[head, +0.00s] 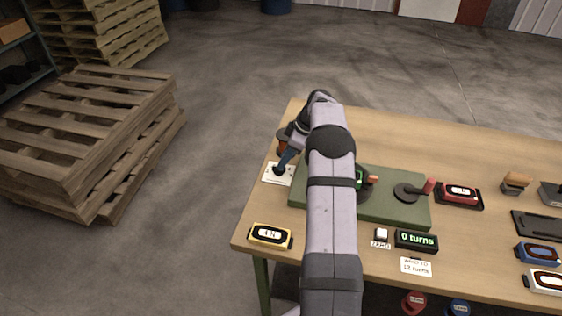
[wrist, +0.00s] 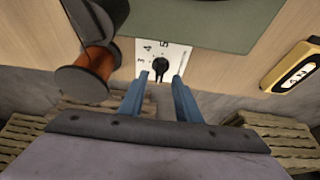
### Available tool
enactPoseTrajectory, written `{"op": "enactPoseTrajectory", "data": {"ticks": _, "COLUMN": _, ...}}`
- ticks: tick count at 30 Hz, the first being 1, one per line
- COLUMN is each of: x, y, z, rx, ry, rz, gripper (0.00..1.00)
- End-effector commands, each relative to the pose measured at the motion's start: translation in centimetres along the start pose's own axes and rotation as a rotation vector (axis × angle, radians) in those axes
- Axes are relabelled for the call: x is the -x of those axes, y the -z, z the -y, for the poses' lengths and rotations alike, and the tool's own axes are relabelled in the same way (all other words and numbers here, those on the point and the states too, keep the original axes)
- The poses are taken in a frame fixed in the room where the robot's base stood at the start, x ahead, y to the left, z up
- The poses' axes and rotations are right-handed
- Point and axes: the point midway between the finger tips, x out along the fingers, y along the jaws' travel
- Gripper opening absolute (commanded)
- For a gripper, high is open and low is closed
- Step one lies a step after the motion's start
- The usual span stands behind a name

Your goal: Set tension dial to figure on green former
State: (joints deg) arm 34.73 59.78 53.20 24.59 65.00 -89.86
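The tension dial is a black knob (wrist: 160,65) on a white plate with printed figures; a 4 and a 5 are among those visible. In the head view its white plate (head: 269,175) lies at the left end of the table. My gripper (wrist: 160,77) is open, its blue fingertips apart on either side near the knob; I cannot tell whether they touch it. It also shows over the plate in the head view (head: 280,169). A green part (head: 360,178), probably the green former, peeks out beside my arm on the green base; its figure is hidden.
A copper spool (wrist: 88,72) stands close left of the fingers in the wrist view. The green base (head: 385,207) carries a crank with a red handle (head: 429,186). A yellow former (head: 270,236), a red former (head: 459,193) and a "0 turns" display (head: 416,240) are on the table.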

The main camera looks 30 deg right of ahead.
Motion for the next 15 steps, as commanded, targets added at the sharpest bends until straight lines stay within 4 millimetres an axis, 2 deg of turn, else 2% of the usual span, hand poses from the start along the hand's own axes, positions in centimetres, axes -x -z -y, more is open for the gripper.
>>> {"op": "enactPoseTrajectory", "data": {"ticks": 6, "x": -2.3, "y": 0.1, "z": 0.1, "rx": 0.001, "ry": 0.002, "rz": 0.001, "gripper": 0.30}}
{"op": "enactPoseTrajectory", "data": {"ticks": 15, "x": -3.4, "y": 0.0, "z": 0.0, "rx": 0.001, "ry": -0.001, "rz": 0.000, "gripper": 0.30}}
